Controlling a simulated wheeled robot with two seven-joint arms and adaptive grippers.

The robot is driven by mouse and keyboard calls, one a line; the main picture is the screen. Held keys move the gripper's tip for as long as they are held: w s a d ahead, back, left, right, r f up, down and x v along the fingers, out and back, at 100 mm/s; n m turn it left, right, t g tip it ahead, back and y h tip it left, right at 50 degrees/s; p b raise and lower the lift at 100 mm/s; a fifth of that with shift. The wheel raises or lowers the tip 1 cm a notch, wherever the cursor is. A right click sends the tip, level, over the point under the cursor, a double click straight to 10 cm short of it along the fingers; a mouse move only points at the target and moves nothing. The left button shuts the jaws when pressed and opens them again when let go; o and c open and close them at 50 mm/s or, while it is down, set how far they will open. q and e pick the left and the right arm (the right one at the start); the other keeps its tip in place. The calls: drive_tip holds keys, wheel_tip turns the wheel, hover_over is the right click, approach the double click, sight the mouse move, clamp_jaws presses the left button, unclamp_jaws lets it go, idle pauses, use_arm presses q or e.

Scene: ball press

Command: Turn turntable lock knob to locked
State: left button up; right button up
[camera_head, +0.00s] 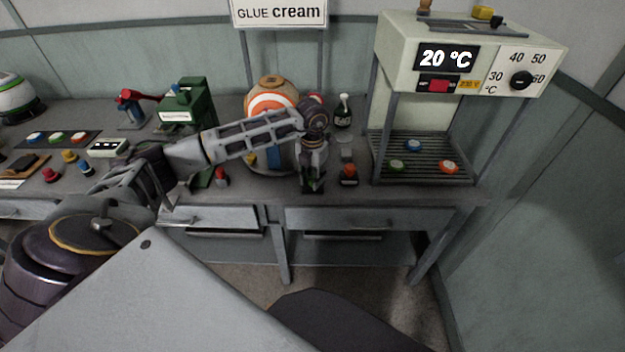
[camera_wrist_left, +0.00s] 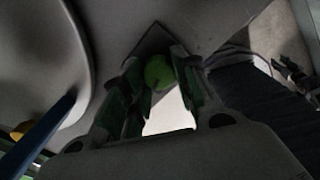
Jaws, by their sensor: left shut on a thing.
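My left gripper (camera_head: 313,186) points down at the front of the bench, in front of the orange-and-white ball machine (camera_head: 273,103). In the left wrist view a round green knob (camera_wrist_left: 158,72) sits between the fingertips of this gripper (camera_wrist_left: 161,82), which is shut on it. The fingers hide the knob in the head view, so its locked or unlocked position cannot be told. My right gripper is not in view.
A red-orange button (camera_head: 349,171) stands just right of the gripper. A small red knob (camera_head: 221,176) is to the left. A dark bottle (camera_head: 343,110) stands behind. The oven (camera_head: 468,62) is at the right, with a green machine (camera_head: 188,106) further left.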

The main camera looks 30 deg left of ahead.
use_arm(q)
drive_tip(key=shift+m+b, duration=0.3)
drive_tip(key=shift+m, duration=0.8)
drive_tip(key=shift+a+m, duration=0.1)
drive_tip(key=shift+m, duration=0.7)
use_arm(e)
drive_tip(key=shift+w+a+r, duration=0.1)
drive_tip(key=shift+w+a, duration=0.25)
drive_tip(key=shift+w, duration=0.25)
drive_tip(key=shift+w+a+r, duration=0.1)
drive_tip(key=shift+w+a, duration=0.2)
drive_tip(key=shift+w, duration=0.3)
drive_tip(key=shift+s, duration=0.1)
use_arm(q)
drive_tip(key=shift+w, duration=0.1)
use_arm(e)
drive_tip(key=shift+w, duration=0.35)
use_arm(q)
drive_tip(key=o, duration=1)
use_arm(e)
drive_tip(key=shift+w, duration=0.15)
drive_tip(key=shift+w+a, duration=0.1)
use_arm(q)
drive_tip(key=shift+r, duration=0.1)
